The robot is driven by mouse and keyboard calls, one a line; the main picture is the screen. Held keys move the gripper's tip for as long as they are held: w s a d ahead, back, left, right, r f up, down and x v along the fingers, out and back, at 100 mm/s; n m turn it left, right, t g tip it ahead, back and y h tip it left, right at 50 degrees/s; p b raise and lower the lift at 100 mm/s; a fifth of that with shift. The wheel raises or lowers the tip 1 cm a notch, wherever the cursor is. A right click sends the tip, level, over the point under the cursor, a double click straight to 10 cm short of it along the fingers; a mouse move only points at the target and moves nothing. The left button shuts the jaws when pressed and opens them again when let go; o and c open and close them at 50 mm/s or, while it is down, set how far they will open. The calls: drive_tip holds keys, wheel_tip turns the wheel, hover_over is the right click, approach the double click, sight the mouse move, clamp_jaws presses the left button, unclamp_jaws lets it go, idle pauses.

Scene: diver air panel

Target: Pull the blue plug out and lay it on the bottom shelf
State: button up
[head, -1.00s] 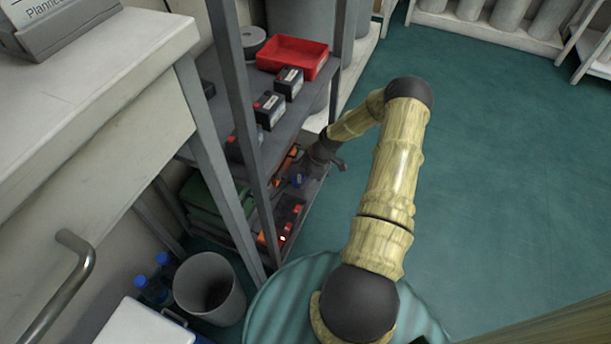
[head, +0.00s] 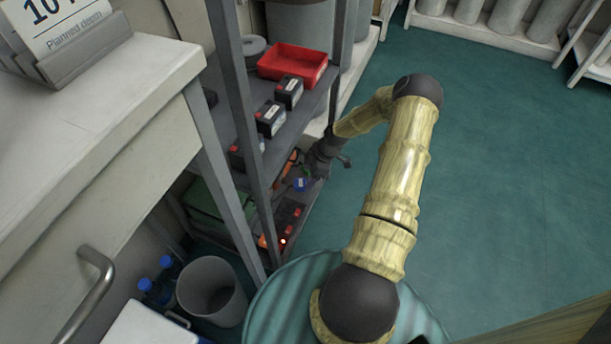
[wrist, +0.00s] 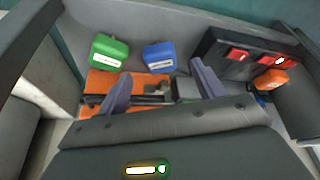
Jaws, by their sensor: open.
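The blue plug (wrist: 160,56), with a pale label, shows in the wrist view on the grey shelf surface, beyond and between the fingertips; it also shows in the head view (head: 302,184) beside the gripper. My gripper (wrist: 161,71) is open, its two fingers spread and nothing between them. I cannot tell for sure whether the blue plug touches a socket. A green plug (wrist: 109,50) sits left of it.
Orange blocks (wrist: 113,84) lie partly behind the left finger. A black box with red switches (wrist: 243,52) stands at the right, with an orange plug (wrist: 272,80) beside it. The shelf above holds black batteries (head: 271,118) and a red tray (head: 292,62). Open floor lies right.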

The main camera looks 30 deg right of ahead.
drive_tip(key=p+v, duration=0.6)
drive_tip(key=v, duration=0.7)
drive_tip(key=shift+s, duration=0.1)
